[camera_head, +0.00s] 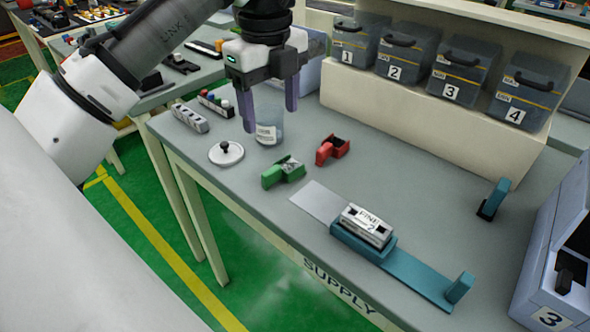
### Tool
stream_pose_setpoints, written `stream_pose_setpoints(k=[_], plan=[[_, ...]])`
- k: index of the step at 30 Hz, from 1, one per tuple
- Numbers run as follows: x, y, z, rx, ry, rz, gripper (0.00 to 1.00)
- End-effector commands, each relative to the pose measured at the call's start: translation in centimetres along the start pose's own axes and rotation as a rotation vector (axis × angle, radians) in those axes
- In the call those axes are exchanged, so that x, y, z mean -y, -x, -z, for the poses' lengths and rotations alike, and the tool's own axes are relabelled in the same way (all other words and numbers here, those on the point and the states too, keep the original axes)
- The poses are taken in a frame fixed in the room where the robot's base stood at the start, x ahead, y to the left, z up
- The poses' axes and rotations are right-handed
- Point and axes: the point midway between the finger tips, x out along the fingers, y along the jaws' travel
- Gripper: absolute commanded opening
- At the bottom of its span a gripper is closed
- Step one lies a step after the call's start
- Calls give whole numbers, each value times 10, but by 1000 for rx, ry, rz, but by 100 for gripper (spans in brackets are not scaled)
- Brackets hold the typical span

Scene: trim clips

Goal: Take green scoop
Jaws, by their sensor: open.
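The green scoop (271,179) lies on the grey table near its front edge, with some grey pieces (291,165) showing at its right end. My gripper (270,120) points down above the table, behind the scoop in the picture. Its two purple-grey fingers are spread apart, with no scoop between them. A clear labelled jar (267,134) shows at the fingers; I cannot tell whether it stands between or behind them.
A red scoop (330,150) lies right of the green one. A round white lid (226,153) with a black knob lies to the left. A block marked FINE 2 (366,226) sits on a teal holder (415,274). Numbered bins (398,52) stand on the back shelf.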

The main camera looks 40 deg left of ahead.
Motion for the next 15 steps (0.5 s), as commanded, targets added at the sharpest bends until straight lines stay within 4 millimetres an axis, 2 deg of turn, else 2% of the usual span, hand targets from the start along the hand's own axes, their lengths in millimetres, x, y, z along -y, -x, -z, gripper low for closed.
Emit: stream_pose_setpoints(k=[5, 10, 15], plan=[[-4, -25, 0, -11, -4, -19, 66], [-4, -59, 0, -11, -5, -15, 66], [-4, -81, 0, -8, -2, -15, 66]])
